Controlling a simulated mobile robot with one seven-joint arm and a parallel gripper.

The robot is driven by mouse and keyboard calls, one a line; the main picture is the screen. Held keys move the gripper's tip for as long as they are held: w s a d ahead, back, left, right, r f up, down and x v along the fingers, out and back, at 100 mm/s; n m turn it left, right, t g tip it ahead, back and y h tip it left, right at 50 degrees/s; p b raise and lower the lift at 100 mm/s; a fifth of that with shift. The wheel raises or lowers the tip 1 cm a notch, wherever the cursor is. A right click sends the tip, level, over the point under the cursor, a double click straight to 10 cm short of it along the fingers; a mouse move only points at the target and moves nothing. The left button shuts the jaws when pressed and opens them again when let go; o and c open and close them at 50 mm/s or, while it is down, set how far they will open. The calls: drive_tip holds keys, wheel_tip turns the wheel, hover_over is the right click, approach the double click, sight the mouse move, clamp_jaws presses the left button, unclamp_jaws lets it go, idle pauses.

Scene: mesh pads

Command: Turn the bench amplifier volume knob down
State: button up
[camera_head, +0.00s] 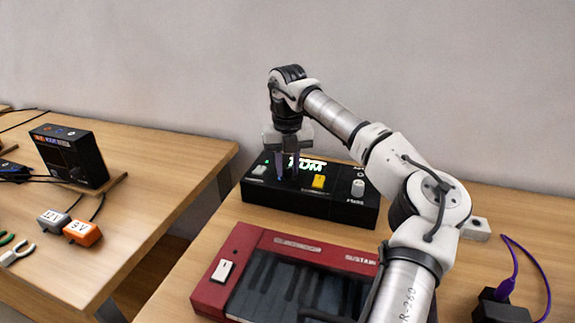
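A long black box with controls on top (310,208), which looks like the bench amplifier, lies at the back of the right-hand table. The two fingers show a narrow gap. I cannot see whether a knob is between them. I cannot make out which control is the volume knob.
A red keyboard (240,248) lies in front of the box, partly behind my arm. A small grey box (476,229) and a black block with a purple cable (500,308) are at the right. The left table holds a black device (70,155), two small adapters and pliers.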

drive_tip(key=c, duration=0.4)
